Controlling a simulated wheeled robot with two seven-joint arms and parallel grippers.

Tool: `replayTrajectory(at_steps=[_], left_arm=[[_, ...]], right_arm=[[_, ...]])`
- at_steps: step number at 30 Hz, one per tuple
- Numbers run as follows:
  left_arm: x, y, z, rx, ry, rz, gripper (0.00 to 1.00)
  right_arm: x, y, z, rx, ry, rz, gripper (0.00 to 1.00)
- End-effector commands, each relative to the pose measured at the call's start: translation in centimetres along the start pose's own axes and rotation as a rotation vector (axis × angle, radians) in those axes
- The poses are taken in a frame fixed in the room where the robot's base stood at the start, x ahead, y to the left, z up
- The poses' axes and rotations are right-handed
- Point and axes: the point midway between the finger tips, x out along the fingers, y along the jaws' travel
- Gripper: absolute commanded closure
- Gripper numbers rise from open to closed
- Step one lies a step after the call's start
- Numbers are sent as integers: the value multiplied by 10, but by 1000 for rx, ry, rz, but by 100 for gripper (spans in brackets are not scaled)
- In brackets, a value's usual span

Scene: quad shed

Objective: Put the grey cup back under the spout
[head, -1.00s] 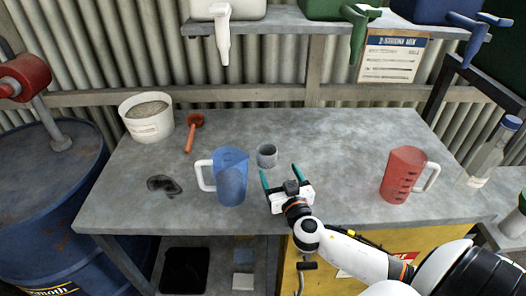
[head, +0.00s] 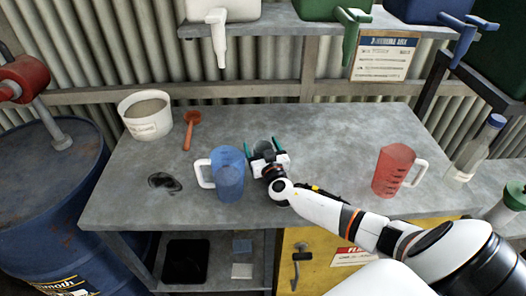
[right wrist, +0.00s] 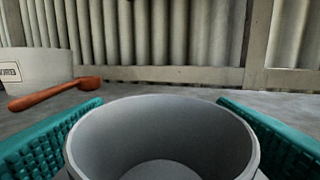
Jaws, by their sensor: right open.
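The grey cup (head: 263,145) stands upright on the workbench, behind and right of the blue jug. My right gripper (head: 265,149) is open around it, one teal finger on each side. In the right wrist view the cup's open rim (right wrist: 160,108) fills the middle between the two fingers; it looks empty. I cannot tell whether the fingers touch it. Above the bench hang a white spout (head: 219,36), a green spout (head: 351,42) and a blue spout (head: 463,45) from containers on the shelf. My left gripper is not in view.
The blue jug (head: 229,176) stands close left of my right gripper. A red jug (head: 393,170) stands to the right. A white bucket (head: 146,116), an orange tool (head: 190,130) and a dark stain (head: 164,182) are at left. The bench middle right is clear.

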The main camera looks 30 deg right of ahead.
Motion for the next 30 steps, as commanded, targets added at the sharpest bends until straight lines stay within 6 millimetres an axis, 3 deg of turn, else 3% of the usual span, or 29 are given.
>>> replayTrajectory(at_steps=[8, 18, 25, 30], left_arm=[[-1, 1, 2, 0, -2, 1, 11], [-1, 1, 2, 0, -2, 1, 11], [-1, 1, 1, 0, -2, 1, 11], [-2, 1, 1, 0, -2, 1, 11]], right_arm=[[4, 0, -1, 1, 1, 1, 20], [4, 0, 0, 1, 0, 0, 72], [4, 0, 2, 1, 0, 0, 72], [4, 0, 24, 3, -3, 1, 72]])
